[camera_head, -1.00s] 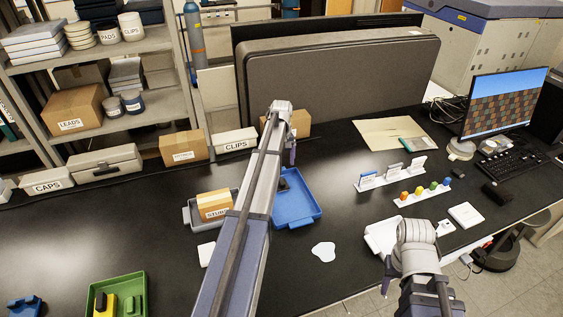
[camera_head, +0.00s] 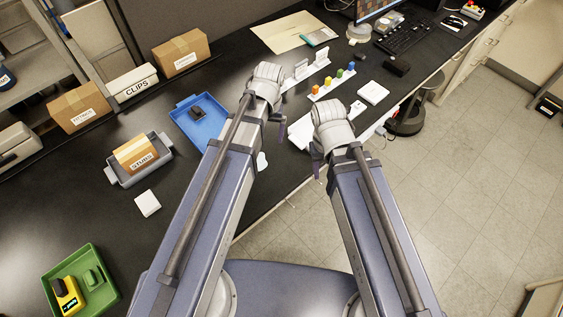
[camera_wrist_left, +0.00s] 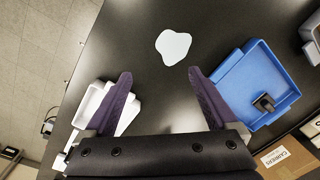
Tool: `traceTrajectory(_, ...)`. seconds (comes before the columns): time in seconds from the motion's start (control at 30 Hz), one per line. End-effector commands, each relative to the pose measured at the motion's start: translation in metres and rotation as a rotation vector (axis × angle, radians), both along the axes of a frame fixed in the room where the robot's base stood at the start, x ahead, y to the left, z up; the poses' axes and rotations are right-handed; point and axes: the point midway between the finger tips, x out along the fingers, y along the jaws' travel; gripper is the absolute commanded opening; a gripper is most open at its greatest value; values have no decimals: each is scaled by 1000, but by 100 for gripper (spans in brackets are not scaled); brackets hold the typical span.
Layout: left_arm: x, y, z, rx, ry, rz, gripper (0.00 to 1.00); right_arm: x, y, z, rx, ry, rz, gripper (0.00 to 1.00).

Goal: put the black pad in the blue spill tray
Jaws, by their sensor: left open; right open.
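The blue spill tray (camera_head: 218,127) lies on the black bench, left of my left gripper. A small black block (camera_head: 197,113), apparently the black pad, rests inside it near the far end. In the left wrist view the tray (camera_wrist_left: 240,82) is at the right, with the black block (camera_wrist_left: 264,103) inside it, clear of my fingers. My left gripper (camera_head: 282,131) is open; its two purple fingers (camera_wrist_left: 160,76) are apart with nothing between them. My right gripper (camera_head: 316,165) is near the bench's front edge, open, its fingers partly hidden.
A grey tray with a cardboard box (camera_head: 136,152) stands left of the blue tray. A green tray (camera_head: 56,276) holds a yellow device. A white puddle-shaped patch (camera_wrist_left: 173,47) and a white tray (camera_wrist_left: 92,104) lie near my left gripper. Colored pegs (camera_head: 333,82) stand on a rack behind.

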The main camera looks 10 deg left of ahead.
Motion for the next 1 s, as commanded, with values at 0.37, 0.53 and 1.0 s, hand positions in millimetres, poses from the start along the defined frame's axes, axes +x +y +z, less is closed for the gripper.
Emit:
traceTrajectory(0.37, -103, -62, 1, 26, 23, -339, 91, 0, 0, 0, 0, 0, 0, 50)
traceTrajectory(0.53, -103, -63, 1, 27, 24, -344, 91, 0, 0, 0, 0, 0, 0, 50)
traceTrajectory(1.0, -102, -63, -54, 27, 24, -345, 91, 0, 0, -55, -1, 0, 4, 50)
